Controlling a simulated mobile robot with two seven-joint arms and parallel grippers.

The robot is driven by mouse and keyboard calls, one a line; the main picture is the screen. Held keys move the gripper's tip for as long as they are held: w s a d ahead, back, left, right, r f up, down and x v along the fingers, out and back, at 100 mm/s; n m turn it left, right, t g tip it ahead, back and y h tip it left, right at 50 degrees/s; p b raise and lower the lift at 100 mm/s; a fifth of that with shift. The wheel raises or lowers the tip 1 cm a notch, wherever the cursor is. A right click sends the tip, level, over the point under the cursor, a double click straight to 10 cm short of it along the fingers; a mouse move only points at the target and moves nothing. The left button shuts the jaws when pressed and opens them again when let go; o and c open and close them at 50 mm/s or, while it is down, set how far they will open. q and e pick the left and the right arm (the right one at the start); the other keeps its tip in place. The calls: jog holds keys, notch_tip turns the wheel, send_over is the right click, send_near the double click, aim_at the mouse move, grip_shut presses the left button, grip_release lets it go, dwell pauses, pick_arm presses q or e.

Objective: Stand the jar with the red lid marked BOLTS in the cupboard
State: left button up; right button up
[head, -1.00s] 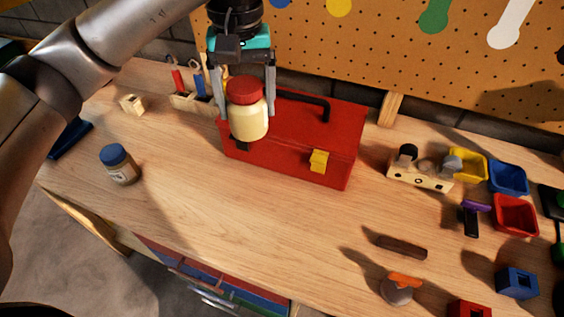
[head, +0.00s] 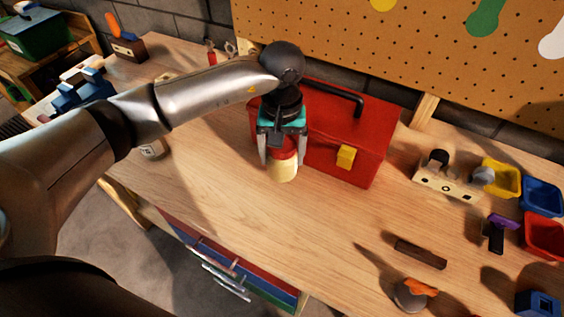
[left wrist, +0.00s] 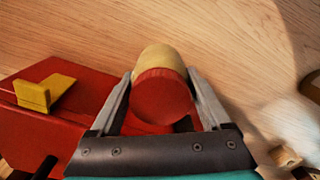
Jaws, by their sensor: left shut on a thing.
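The jar with the red lid (head: 283,170) has a cream body and hangs upright or nearly so in my left gripper (head: 281,158), in front of the red toolbox. The gripper is shut on it. In the left wrist view the jar's red lid (left wrist: 161,98) lies between the two fingers, with the cream body (left wrist: 160,59) beyond it. No label is readable. I cannot tell whether the jar's base touches the bench. The cupboard is not recognisable in these views. My right gripper is not in view.
The red toolbox (head: 370,135) stands right behind the jar. A second jar (head: 152,150) is mostly hidden by my left arm. A brown block (head: 420,253), an orange-topped item (head: 413,293) and coloured bins (head: 500,178) lie at right. The bench's front middle is clear.

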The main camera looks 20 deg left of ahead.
aim_at(282, 165)
pick_arm(q)
jog(key=shift+f, duration=1.65)
jog(key=shift+f, duration=0.2)
jog(key=o, duration=1.6)
jog(key=shift+c, duration=0.2)
jog(key=shift+r, duration=0.1)
